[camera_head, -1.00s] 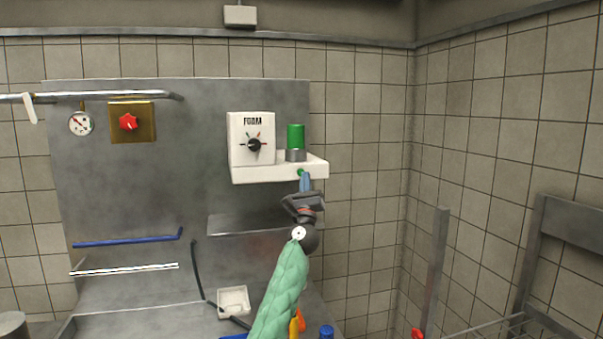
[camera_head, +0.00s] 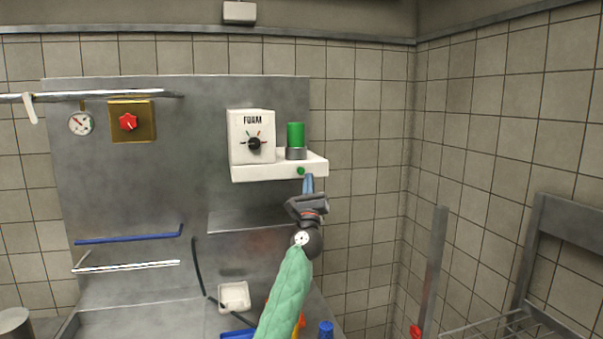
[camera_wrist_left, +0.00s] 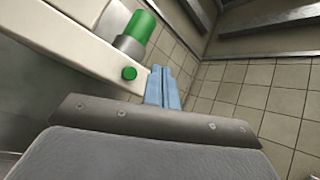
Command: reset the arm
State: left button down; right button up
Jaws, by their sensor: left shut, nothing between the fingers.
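My left gripper (camera_head: 309,184) points up, just below the right end of the white foam machine shelf (camera_head: 262,173). Its blue fingers (camera_wrist_left: 164,88) are together and empty in the left wrist view. They are beside the small green button (camera_head: 301,171) on the shelf's front face, a little to its right. The button also shows in the left wrist view (camera_wrist_left: 129,73), with a visible gap from the fingers. My left arm has a green sleeve. My right gripper is not in view.
The white dial box (camera_head: 252,137) and a green cylinder (camera_head: 296,136) stand on the shelf. A brass box with a red knob (camera_head: 128,122) is at the left. A white dish (camera_head: 234,296) and a blue bottle (camera_head: 326,331) are below. A metal frame (camera_head: 540,240) stands at the right.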

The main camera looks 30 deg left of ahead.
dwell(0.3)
